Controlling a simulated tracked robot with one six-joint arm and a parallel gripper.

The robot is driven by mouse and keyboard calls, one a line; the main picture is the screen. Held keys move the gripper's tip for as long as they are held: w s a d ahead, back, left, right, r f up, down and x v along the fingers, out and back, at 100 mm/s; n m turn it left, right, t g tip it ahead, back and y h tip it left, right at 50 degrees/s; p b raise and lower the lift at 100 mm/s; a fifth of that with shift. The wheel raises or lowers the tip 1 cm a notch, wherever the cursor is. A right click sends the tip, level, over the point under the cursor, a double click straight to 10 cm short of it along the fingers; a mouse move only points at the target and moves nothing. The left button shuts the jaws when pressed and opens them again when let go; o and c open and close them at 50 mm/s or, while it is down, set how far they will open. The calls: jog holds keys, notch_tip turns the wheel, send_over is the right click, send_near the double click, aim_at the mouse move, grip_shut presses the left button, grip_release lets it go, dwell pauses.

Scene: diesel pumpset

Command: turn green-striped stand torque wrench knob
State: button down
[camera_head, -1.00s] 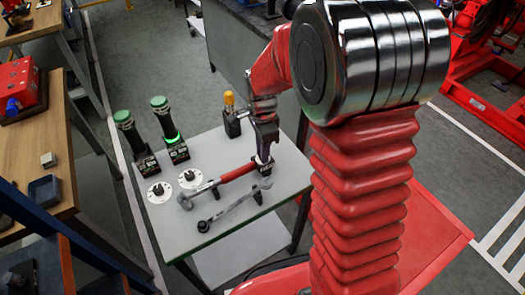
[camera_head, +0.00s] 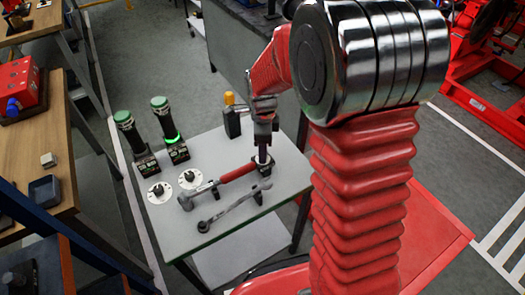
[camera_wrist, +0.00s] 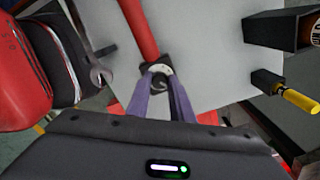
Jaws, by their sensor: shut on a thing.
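A torque wrench with a red handle (camera_head: 238,173) and a silver head (camera_head: 187,201) lies raised on its stand on the grey table. Its handle (camera_wrist: 138,28) also shows in the wrist view. My gripper (camera_head: 262,160) points down at the handle's right end. In the wrist view my two purple fingers (camera_wrist: 160,74) are shut on the dark and pale knob (camera_wrist: 157,68) at that end, partly covering it. A second, grey wrench (camera_head: 235,207) lies in front of the red one. I cannot make out a green stripe on the knob.
Two dark cylinders with green tops (camera_head: 122,117) (camera_head: 160,103) stand at the table's back left. A yellow-topped tool (camera_head: 231,115) stands behind my gripper. The grey table's (camera_head: 220,238) front is bare.

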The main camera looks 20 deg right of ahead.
jog(key=c, duration=1.6)
grip_release()
jog(key=shift+o, duration=0.2)
notch_tip(320, 180, up, 14)
jog(key=shift+f, duration=0.1)
